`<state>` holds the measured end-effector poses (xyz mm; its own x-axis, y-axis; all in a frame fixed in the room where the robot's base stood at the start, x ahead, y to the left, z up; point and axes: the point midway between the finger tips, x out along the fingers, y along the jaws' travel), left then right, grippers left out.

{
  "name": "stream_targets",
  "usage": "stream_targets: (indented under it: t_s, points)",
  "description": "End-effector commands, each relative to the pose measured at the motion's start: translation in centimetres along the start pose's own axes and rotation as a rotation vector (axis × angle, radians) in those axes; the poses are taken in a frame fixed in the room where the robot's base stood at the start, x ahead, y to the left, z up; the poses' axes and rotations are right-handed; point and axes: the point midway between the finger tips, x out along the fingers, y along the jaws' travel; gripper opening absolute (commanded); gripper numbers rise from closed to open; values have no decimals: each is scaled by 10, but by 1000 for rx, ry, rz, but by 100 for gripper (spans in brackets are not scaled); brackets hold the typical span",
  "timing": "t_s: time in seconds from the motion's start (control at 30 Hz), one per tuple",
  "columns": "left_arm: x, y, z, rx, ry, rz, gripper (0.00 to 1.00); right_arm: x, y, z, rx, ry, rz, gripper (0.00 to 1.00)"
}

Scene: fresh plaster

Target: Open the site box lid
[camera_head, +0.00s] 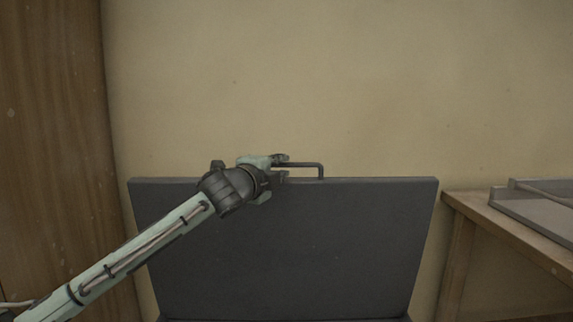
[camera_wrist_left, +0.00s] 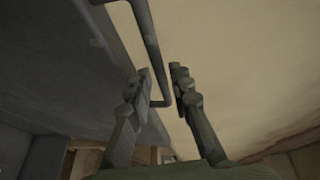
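The site box lid (camera_head: 340,245) is a wide dark grey panel in the head view. It stands raised, roughly upright, in front of the wall. A thin dark bar handle (camera_head: 308,164) sits at its top edge, and it also shows in the left wrist view (camera_wrist_left: 150,40). My left gripper (camera_head: 281,166) is at the left part of the handle. In the left wrist view its two fingers (camera_wrist_left: 162,75) are apart, with the bar between them and small gaps beside it. A sliver of the box rim shows below the lid. My right gripper is not in view.
A plain beige wall (camera_head: 330,80) is behind the lid. A brown wooden panel (camera_head: 50,130) stands at the left. At the right, a wooden table (camera_head: 470,208) holds a grey tray (camera_head: 530,212). The space above the lid is clear.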

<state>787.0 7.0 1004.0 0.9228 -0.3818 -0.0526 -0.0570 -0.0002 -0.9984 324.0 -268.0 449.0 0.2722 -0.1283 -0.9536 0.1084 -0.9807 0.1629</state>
Motion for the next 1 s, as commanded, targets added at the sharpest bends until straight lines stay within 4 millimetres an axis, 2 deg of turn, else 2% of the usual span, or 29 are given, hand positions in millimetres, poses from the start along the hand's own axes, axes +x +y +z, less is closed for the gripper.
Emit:
stream_targets:
  t_s: [0.1, 0.2, 0.53, 0.57, 0.7, 0.73, 1.0]
  points:
    - [18, -1, 0, 0, 0, 1, 20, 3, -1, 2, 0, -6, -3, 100]
    - [27, 0, -1, 1, 0, 1, 20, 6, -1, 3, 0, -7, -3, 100]
    - [32, 0, 0, 1, 0, -1, 20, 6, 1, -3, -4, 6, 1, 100]
    - [32, 0, 0, 1, 0, -1, 19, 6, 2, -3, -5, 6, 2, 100]
    - [32, 0, 0, 1, 0, 0, 2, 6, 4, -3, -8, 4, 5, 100]
    - [32, 0, 0, 1, 0, 0, 0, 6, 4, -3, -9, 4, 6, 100]
    - [32, 0, 0, 0, 0, 0, 0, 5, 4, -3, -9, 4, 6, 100]
